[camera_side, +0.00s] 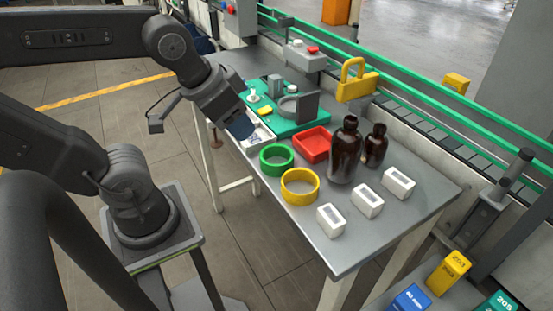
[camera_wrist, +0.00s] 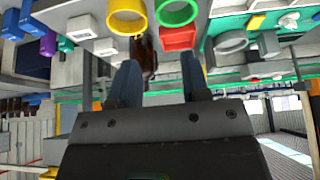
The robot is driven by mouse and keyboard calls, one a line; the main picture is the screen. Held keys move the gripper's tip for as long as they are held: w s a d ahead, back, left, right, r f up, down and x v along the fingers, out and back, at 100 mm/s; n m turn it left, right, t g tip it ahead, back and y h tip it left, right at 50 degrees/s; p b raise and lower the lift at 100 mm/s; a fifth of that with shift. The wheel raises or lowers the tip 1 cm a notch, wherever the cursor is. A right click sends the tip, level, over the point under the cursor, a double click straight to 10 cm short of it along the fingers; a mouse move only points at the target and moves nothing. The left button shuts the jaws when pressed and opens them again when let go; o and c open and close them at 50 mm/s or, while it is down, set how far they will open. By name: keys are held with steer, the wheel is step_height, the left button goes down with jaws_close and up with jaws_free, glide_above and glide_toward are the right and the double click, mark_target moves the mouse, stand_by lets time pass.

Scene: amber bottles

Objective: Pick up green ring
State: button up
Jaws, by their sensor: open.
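The green ring (camera_side: 277,159) lies flat on the grey table, between the yellow ring (camera_side: 300,186) and the red tray (camera_side: 311,145). In the wrist view the green ring (camera_wrist: 177,12) shows at the top edge, partly cut off, beside the yellow ring (camera_wrist: 127,16). My gripper (camera_side: 246,128) is above the table's left edge, up and left of the green ring and apart from it. In the wrist view my gripper's two blue fingers (camera_wrist: 160,80) are spread with nothing held between them.
Two amber bottles (camera_side: 344,152) stand right of the red tray. Several white boxes (camera_side: 367,200) line the table's front right. A green fixture board (camera_side: 284,117) with grey parts is at the back, and a white tray (camera_side: 262,138) lies under my gripper. A green-railed conveyor (camera_side: 400,78) runs behind.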

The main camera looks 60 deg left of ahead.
steer(key=shift+c, duration=0.4)
steer(key=shift+c, duration=1.2)
steer(key=n+g, duration=0.6)
steer(key=n, duration=1.4)
glide_above(287, 159)
step_height(287, 159, down, 14)
steer(key=shift+f, duration=0.1)
